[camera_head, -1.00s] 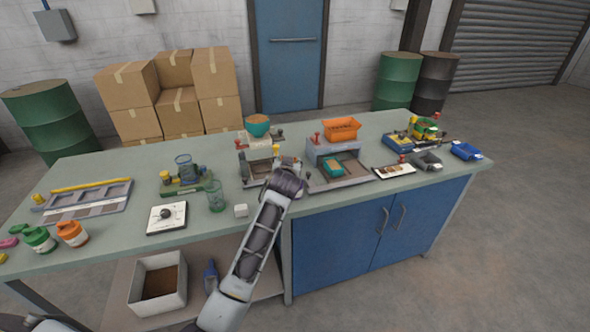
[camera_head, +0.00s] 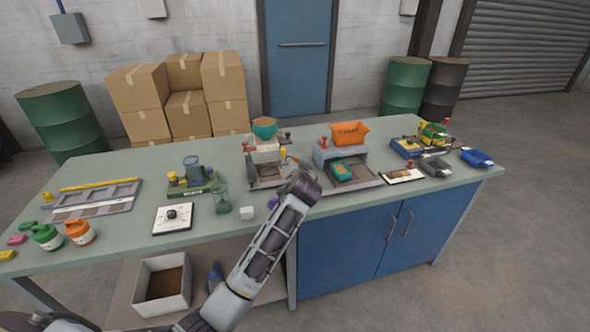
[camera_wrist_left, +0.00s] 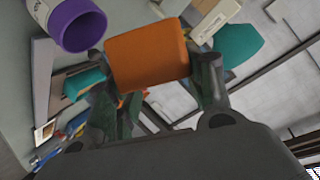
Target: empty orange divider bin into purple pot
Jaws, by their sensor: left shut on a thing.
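My left gripper (camera_head: 303,178) is above the front edge of the bench, near its middle. In the left wrist view its fingers (camera_wrist_left: 160,90) are shut on the orange divider bin (camera_wrist_left: 148,57). The bin's inside and contents do not show from here. The purple pot (camera_wrist_left: 83,28) is beside the bin at the upper left of the wrist view, apart from it, with its dark round mouth showing. In the head view the purple pot (camera_head: 272,202) is partly hidden just left of my gripper. The held bin is hidden in the head view. My right gripper is out of view.
A grey stand with an orange hopper (camera_head: 350,133) and a teal bin (camera_head: 341,170) is right of my gripper.

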